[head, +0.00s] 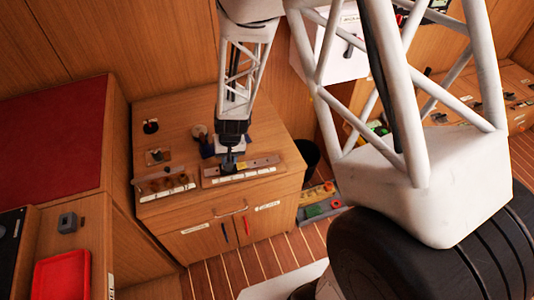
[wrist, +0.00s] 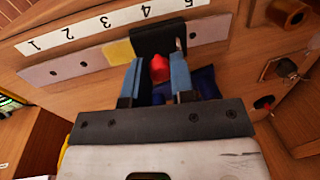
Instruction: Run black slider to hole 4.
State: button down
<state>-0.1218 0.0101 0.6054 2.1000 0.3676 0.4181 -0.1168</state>
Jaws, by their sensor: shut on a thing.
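The black slider (wrist: 158,40) sits across a grey metal rail (wrist: 65,69) in the wrist view, below label 4 on the white number strip (wrist: 105,20). A red part (wrist: 159,68) shows at the slider, between the blue fingers of my gripper (wrist: 158,75). My gripper is shut on the slider. Holes show in the rail below labels 1 and 2, and one right of the slider. The rail stretch under the slider is hidden, so I cannot tell how it lines up with hole 4. In the head view my gripper (head: 229,166) is down at the rail (head: 262,162).
A yellow patch (wrist: 118,50) lies on the rail just left of the slider. In the head view, a second block with several holes (head: 165,182) stands left of the rail on the wooden cabinet. Small knobs (head: 150,126) stand farther back. A black bin (head: 307,152) is at right.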

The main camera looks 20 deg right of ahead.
jog(key=shift+f, duration=0.55)
dwell(0.4)
jog(key=c, duration=1.1)
grip_release()
jog(key=shift+r, duration=0.1)
jog(key=shift+d+r, duration=0.25)
jog(key=shift+r, duration=1.2)
jog(key=shift+d+r, duration=0.2)
jog(key=shift+r, duration=1.25)
jog(key=shift+r, duration=0.1)
notch_tip(320, 180, up, 8)
jog(key=d, duration=0.1)
jog(key=shift+s+f, duration=0.15)
jog(key=shift+f, duration=0.1)
